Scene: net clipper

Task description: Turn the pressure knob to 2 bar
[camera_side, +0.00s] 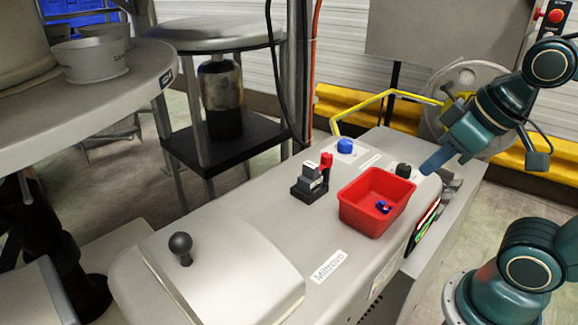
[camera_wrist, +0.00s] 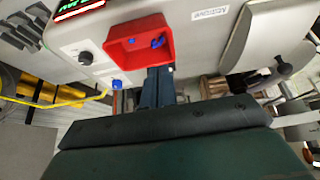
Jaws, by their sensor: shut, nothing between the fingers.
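Two knobs stand on top of the grey machine (camera_side: 245,217). One is black (camera_side: 403,170), behind the red bin's right corner; it also shows in the wrist view (camera_wrist: 85,58), left of the bin on a pale label. The other is blue (camera_side: 345,146), nearer the back edge, and it shows below the bin in the wrist view (camera_wrist: 117,84). Which one sets pressure, and any scale value, I cannot read. My gripper (camera_side: 428,167) is shut and empty, to the right of the black knob in the side view. Its blue fingers (camera_wrist: 158,78) point toward the bin in the wrist view.
A red bin (camera_side: 351,211) holding small blue and red pieces sits beside the knobs. A grey-black device with a red part (camera_side: 310,180) stands left of it. A lit display (camera_side: 427,217) is on the machine's side. A yellow rail (camera_side: 385,96) runs behind.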

